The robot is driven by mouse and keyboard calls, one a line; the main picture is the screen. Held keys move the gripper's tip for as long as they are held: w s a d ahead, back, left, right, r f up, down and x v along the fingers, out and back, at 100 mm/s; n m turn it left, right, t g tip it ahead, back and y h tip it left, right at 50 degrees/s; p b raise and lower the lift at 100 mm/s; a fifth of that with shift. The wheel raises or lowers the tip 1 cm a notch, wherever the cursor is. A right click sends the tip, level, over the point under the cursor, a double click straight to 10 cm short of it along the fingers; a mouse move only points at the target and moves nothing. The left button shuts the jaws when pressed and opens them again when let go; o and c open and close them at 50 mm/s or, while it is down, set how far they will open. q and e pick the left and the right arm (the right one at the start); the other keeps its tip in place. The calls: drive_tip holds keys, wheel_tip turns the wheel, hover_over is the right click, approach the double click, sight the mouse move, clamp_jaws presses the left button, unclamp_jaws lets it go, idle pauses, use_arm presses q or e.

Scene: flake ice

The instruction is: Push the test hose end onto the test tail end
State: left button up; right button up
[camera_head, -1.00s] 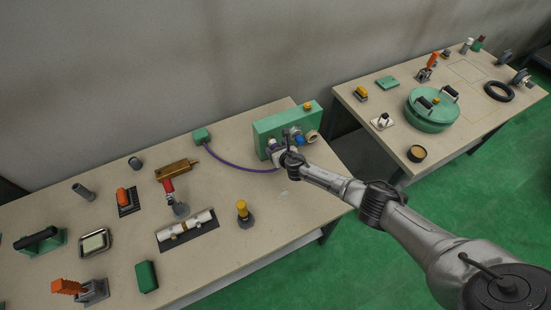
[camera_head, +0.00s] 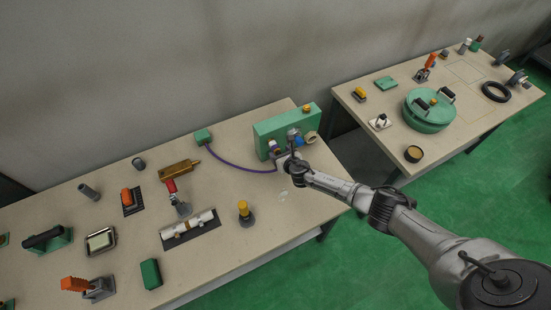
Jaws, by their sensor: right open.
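The test hose (camera_head: 235,165) is a purple hose that runs across the table from a small green block (camera_head: 202,136) to the front of a green box (camera_head: 272,133). Its right end reaches the box's front near my right gripper. My right gripper (camera_head: 283,156) is open, in front of the box at the hose end. It partly covers the hose end and the fittings there, so I cannot tell whether the hose end sits on the tail end. A blue part (camera_head: 296,140) shows on the box front beside the gripper. My left gripper is not in view.
A brass-coloured tool (camera_head: 180,170), a black tray with white pipe pieces (camera_head: 190,242) and a yellow-topped post (camera_head: 245,213) stand left of my right arm. The table's front right part is clear. A second table (camera_head: 385,135) holds a green lidded pot (camera_head: 430,115).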

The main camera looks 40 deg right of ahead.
drive_tip(key=p+v, duration=0.2)
drive_tip(key=v, duration=0.1)
drive_tip(key=shift+s+r+p, duration=0.2)
drive_tip(key=shift+s+p, duration=0.05)
drive_tip(key=shift+p, duration=0.15)
idle(0.4)
idle(0.3)
drive_tip(key=shift+s, duration=0.1)
drive_tip(key=p+v, duration=0.1)
drive_tip(key=v, duration=1.2)
drive_tip(key=shift+s+p, duration=0.3)
drive_tip(key=shift+a+r, duration=0.1)
drive_tip(key=shift+r, duration=0.05)
